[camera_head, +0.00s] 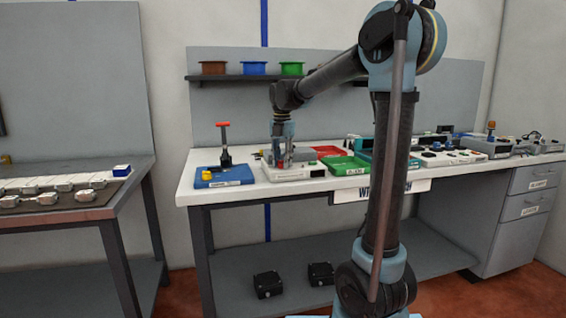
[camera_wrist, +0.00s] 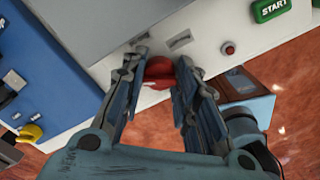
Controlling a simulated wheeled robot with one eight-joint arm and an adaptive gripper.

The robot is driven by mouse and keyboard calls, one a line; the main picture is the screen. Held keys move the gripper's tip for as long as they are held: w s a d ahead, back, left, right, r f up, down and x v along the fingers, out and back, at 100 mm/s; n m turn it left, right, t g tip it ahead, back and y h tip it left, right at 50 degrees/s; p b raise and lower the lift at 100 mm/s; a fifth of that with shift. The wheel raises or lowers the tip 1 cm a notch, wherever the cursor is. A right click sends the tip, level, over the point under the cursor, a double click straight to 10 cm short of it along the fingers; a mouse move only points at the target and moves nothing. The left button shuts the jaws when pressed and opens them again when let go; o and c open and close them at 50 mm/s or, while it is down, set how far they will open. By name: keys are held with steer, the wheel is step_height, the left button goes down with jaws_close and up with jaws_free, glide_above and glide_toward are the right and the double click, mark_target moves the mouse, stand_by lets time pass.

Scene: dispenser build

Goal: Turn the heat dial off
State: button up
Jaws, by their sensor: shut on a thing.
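A round red knob, which I take for the heat dial (camera_wrist: 159,70), sits on the front of a white device in the wrist view. My gripper (camera_wrist: 161,62) has one finger on each side of the knob and is closed on it. The fingers hide part of the knob, and I cannot read which setting it points to. In the head view my gripper (camera_head: 280,157) is down at the white device (camera_head: 299,171) on the workbench; the dial itself is too small to make out there.
The white device also bears a green START button (camera_wrist: 270,7) and a small red light (camera_wrist: 228,47). A blue base (camera_head: 208,180) with a red-handled lever (camera_head: 224,138) stands just left. A green tray (camera_head: 347,165) lies to the right. The bench's right half is crowded.

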steer(key=shift+w, duration=0.1)
steer(key=o, duration=1.1)
steer(key=shift+c, duration=0.2)
step_height(320, 180, up, 12)
steer(key=shift+f, duration=0.15)
